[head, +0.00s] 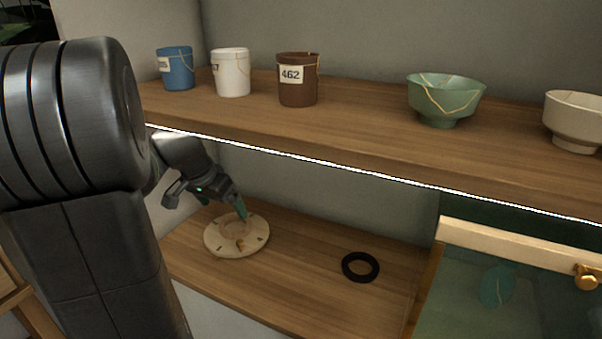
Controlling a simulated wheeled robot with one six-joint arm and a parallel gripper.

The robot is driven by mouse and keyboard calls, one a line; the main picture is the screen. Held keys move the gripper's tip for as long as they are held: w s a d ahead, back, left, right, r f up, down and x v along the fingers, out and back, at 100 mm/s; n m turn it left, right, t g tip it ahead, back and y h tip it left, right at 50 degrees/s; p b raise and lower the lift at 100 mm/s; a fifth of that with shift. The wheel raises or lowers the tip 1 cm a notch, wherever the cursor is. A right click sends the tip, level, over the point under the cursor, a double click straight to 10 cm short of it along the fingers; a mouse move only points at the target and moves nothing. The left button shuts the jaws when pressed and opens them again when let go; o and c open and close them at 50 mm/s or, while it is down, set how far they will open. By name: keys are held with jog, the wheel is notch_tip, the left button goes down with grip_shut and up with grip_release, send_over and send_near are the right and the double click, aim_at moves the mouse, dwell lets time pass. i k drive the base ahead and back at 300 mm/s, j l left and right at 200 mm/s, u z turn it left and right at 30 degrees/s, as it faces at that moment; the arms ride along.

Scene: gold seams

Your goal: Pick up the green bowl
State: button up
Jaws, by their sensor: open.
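The green bowl (446,97) stands upright on the upper wooden shelf, right of the middle in the head view. Gold seams run across its side, and it sits on a small foot. My gripper (240,209) is low on the left, beneath the upper shelf, over a round cream disc (226,247) on the lower surface. It is open, and no object shows between its fingers. It is well apart from the bowl, lower and to the left, with the shelf between them. Part of my arm hides the left side of the view.
A blue cup (176,70), a white cup (231,75) and a brown cup (297,83) stand left of the bowl. A cream bowl (575,119) is to its right. A black ring (360,267) lies below. The upper shelf's lit front edge (330,161) crosses the view.

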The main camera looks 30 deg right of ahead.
aim_at(440, 100)
jog(key=k+j, duration=0.3)
jog(key=k, duration=0.15)
jog(key=k+j, duration=0.3)
jog(key=k, duration=0.15)
jog(key=k+j, duration=0.3)
jog(key=k, duration=0.2)
